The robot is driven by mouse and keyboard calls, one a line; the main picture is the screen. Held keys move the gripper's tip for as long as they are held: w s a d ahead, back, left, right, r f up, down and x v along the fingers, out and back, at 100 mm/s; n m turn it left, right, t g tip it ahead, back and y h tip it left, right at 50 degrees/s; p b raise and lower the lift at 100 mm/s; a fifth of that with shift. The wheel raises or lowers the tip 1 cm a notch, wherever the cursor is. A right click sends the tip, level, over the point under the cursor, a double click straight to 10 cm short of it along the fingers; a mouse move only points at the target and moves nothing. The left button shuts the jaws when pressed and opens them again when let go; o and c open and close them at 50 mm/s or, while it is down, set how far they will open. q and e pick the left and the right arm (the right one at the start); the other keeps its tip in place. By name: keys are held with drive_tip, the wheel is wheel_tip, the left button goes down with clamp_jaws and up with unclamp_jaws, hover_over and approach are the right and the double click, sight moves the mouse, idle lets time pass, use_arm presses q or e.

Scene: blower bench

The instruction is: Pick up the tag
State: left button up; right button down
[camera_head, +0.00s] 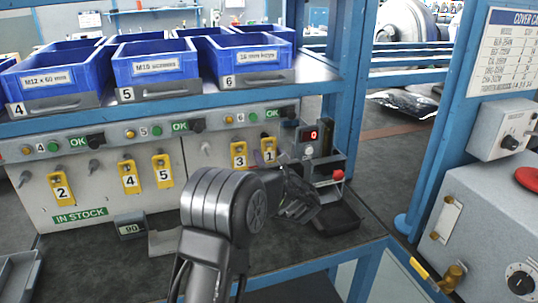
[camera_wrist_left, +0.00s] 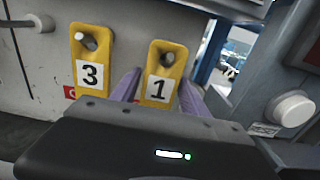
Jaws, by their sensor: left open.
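Several yellow number tags hang on pegs on the grey panel. Tag 1 (camera_head: 269,150) is the rightmost, and tag 3 (camera_head: 239,155) hangs just left of it. In the left wrist view tag 1 (camera_wrist_left: 165,62) stands upright, its hole over a peg, and tag 3 (camera_wrist_left: 88,55) is to the left. My left gripper (camera_wrist_left: 159,82) is open, its purple fingers on either side of tag 1's lower part. I cannot tell whether they touch it. In the head view this gripper (camera_head: 284,158) is beside tag 1, partly hidden by my wrist. My right gripper is not in view.
Tags 2 (camera_head: 62,187), 4 (camera_head: 130,177) and 5 (camera_head: 163,171) hang farther left. Blue bins (camera_head: 155,62) stand on the shelf above. A device with a red display (camera_head: 308,138) stands close right of my gripper. A blue post (camera_head: 346,100) rises behind it.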

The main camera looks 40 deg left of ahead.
use_arm(q)
drive_tip(key=c, duration=1.1)
drive_tip(key=shift+r, duration=0.1)
drive_tip(key=shift+d+r, duration=0.1)
drive_tip(key=shift+r, duration=0.15)
drive_tip(key=b+v, duration=0.1)
drive_tip(key=v, duration=1.7)
drive_tip(key=shift+b, duration=0.35)
drive_tip(key=shift+r, duration=0.15)
drive_tip(key=shift+r+p, duration=0.25)
drive_tip(key=shift+p, duration=0.25)
